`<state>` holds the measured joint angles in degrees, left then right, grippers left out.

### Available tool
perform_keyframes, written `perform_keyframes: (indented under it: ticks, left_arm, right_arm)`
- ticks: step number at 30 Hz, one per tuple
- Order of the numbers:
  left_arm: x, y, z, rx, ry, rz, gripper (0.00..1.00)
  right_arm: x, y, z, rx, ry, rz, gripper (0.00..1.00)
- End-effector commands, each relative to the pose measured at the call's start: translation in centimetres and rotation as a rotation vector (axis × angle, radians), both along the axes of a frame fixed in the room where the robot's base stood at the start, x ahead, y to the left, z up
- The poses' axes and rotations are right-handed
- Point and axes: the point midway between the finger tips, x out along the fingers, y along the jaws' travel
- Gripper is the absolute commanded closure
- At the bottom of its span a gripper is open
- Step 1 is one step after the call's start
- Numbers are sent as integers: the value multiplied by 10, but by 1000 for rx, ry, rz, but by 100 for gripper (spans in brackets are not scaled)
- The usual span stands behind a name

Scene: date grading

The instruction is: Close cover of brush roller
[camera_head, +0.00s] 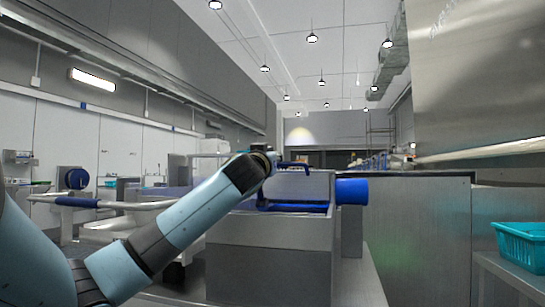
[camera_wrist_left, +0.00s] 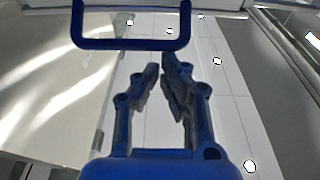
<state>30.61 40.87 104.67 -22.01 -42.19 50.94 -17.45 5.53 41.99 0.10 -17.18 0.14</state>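The brush roller machine (camera_head: 262,228) is a grey metal box at the centre of the head view. A blue roller end (camera_head: 351,191) sticks out at its right. A blue U-shaped handle (camera_head: 292,208) lies across its upper front. In the left wrist view a blue U-shaped handle (camera_wrist_left: 132,43) crosses the top, beyond the fingertips and apart from them. My left gripper (camera_head: 292,165) is above the machine's top. The left wrist view shows its blue fingers (camera_wrist_left: 160,66) partly open and empty, tips close together. The cover's exact position is hard to tell. My right gripper is out of view.
A teal basket (camera_head: 522,246) stands on a steel table at the right. A tall steel cabinet (camera_head: 425,238) stands right of the machine. A similar unit with a blue roller (camera_head: 76,179) is at the far left. A cart with a blue-gripped handle (camera_head: 78,202) is left of my arm.

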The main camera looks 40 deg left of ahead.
Motion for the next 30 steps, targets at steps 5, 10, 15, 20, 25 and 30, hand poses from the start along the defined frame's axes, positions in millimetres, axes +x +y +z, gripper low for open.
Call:
perform_keyframes:
  ticks: [5, 10, 15, 20, 25, 30]
  left_arm:
    - [1, 2, -25, -22, 29, 6, 100]
    - [2, 3, -27, -27, 32, 6, 100]
    - [2, 2, -28, -28, 32, 5, 100]
    - [2, 2, -24, -28, 29, 5, 100]
    - [1, 1, 4, -20, 21, 4, 100]
    - [-1, -2, 48, -11, 5, 0, 100]
  right_arm:
    - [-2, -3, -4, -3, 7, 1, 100]
    - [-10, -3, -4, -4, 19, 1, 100]
    - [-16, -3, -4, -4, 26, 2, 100]
    - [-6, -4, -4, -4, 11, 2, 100]
    - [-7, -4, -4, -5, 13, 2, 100]
    - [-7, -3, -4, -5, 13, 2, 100]
